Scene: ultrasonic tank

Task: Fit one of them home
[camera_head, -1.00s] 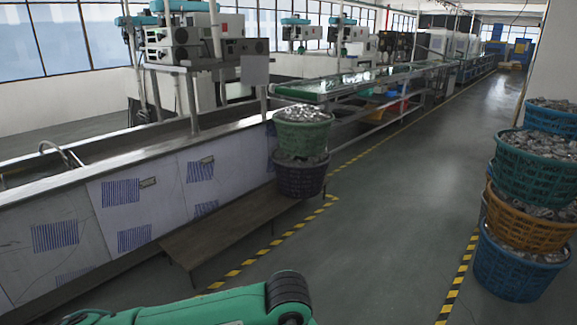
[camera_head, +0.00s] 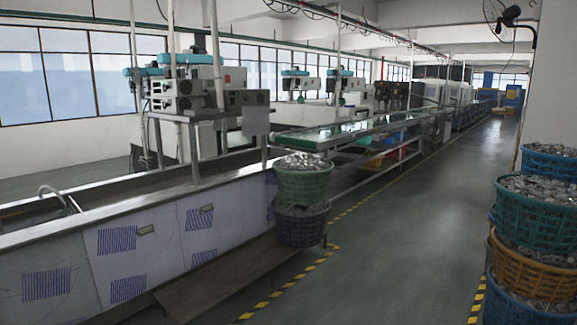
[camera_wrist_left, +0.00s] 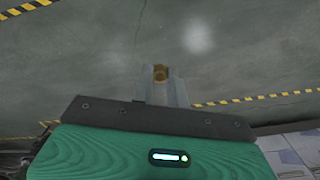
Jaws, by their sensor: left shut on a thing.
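In the left wrist view my left gripper (camera_wrist_left: 162,88) points out over the grey floor. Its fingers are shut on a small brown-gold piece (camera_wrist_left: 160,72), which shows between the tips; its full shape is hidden. Neither my grippers nor this piece shows in the head view. The long metal tank (camera_head: 140,193) runs along the left of the head view, with pale front panels and a bent pipe at its rim. No fitting place for the piece can be made out.
A green basket (camera_head: 303,184) of metal parts sits on a dark purple basket (camera_head: 301,227), on a low bench (camera_head: 215,280) beside the tank. More stacked baskets, including an orange one (camera_head: 530,268), stand at the right. The aisle floor (camera_head: 400,240) between is clear.

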